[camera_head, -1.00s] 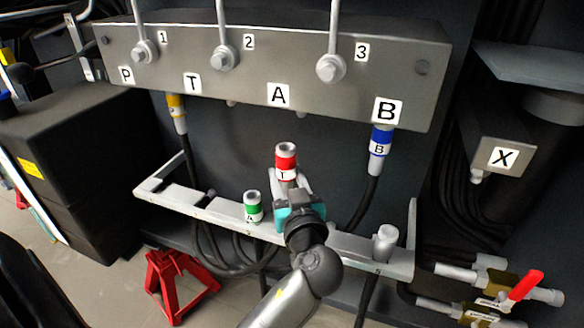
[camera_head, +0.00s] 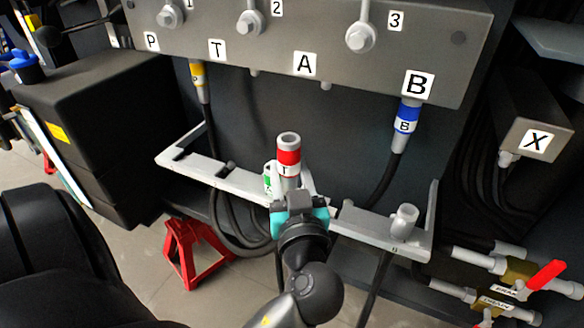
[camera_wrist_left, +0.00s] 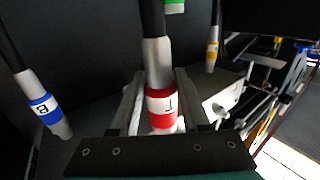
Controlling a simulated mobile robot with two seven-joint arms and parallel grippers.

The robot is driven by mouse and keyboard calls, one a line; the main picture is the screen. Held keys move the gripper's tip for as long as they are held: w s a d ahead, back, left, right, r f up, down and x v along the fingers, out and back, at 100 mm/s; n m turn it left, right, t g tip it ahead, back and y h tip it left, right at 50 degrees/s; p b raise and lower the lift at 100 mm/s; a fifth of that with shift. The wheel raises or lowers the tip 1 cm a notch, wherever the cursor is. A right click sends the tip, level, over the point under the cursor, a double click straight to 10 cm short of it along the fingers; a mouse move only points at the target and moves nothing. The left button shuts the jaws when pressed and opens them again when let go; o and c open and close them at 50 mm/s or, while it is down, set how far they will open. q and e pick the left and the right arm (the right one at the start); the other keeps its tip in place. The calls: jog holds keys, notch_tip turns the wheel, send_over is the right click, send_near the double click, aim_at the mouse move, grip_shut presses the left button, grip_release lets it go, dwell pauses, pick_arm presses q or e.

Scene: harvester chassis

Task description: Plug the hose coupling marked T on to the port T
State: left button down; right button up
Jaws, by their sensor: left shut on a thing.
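The red-banded hose coupling marked T (camera_head: 288,158) stands about upright in my left gripper (camera_head: 300,198), which is shut on it. Its open end points up, below the valve block and clear of it. The coupling also shows between the fingers in the left wrist view (camera_wrist_left: 162,105). Port T (camera_head: 254,72) is a small bare stub under the block, right of the T label (camera_head: 217,50) and up-left of the coupling. My right gripper is not in view.
Yellow (camera_head: 198,76) and blue B (camera_head: 406,118) couplings are plugged under the block. Port A (camera_head: 326,86) is bare. A green coupling (camera_head: 268,180) stands partly hidden behind mine at the light rail (camera_head: 190,168). A grey coupling (camera_head: 404,222) stands at the rail's right.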

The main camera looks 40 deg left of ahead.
pick_arm(q)
jog(key=shift+a, duration=0.1)
jog(key=s+a, duration=0.3)
jog(key=a, duration=1.2)
jog(key=shift+s+a+p, duration=0.2)
jog(key=shift+s+p, duration=0.1)
notch_tip(320, 180, down, 2)
jog(key=shift+f+b, duration=0.1)
jog(key=shift+b, duration=0.95)
